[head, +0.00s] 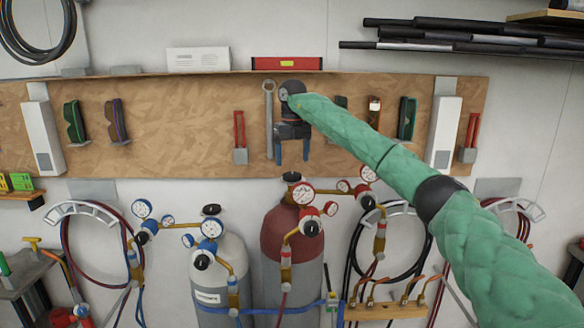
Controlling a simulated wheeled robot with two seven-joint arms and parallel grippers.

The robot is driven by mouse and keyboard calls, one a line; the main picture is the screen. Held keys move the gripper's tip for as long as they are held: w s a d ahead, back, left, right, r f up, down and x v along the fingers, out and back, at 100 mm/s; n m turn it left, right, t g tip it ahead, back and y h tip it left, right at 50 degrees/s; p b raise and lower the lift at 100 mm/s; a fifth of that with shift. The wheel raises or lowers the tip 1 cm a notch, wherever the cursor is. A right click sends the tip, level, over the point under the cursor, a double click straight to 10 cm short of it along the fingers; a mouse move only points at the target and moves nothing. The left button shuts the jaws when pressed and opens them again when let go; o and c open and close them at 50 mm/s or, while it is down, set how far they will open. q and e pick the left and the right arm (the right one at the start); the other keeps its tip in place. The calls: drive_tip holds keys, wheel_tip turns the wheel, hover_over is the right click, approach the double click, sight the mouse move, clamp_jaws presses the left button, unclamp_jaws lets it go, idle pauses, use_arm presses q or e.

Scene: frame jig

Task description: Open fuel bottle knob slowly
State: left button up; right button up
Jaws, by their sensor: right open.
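The red-topped gas bottle (290,235) stands upright against the wall, right of a white-topped bottle (217,262). Its black top knob (292,177) shows at the upper end. A second dark knob (310,228) sits on its regulator, beside the red-rimmed gauges (303,193). My right gripper (292,156) points down with its two blue fingers apart and empty. It is in front of the board, above the red bottle's top knob in the picture; how far apart they are in depth I cannot tell. My left gripper is out of view.
A wooden tool board (190,140) with hanging tools, including a wrench (269,110), lies behind the gripper. A blue strap (262,311) crosses the bottles. Hoses and a torch rack (385,311) stand right of the red bottle.

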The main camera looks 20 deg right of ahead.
sight(292, 174)
drive_tip(key=f, duration=0.1)
drive_tip(key=f+p, duration=0.1)
drive_tip(key=f, duration=0.1)
drive_tip(key=shift+w+f, duration=0.3)
drive_tip(key=shift+w, duration=0.1)
drive_tip(key=shift+s+f+p, duration=0.25)
drive_tip(key=shift+f+p, duration=0.2)
drive_tip(key=shift+f, duration=0.25)
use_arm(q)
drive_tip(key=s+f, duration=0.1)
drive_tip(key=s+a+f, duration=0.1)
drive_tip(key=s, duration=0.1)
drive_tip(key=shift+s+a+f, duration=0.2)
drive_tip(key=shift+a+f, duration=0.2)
use_arm(e)
drive_tip(key=shift+w+f, duration=0.1)
drive_tip(key=shift+f, duration=0.15)
drive_tip(key=shift+c, duration=0.4)
drive_tip(key=shift+r, duration=0.1)
drive_tip(key=c, duration=0.9)
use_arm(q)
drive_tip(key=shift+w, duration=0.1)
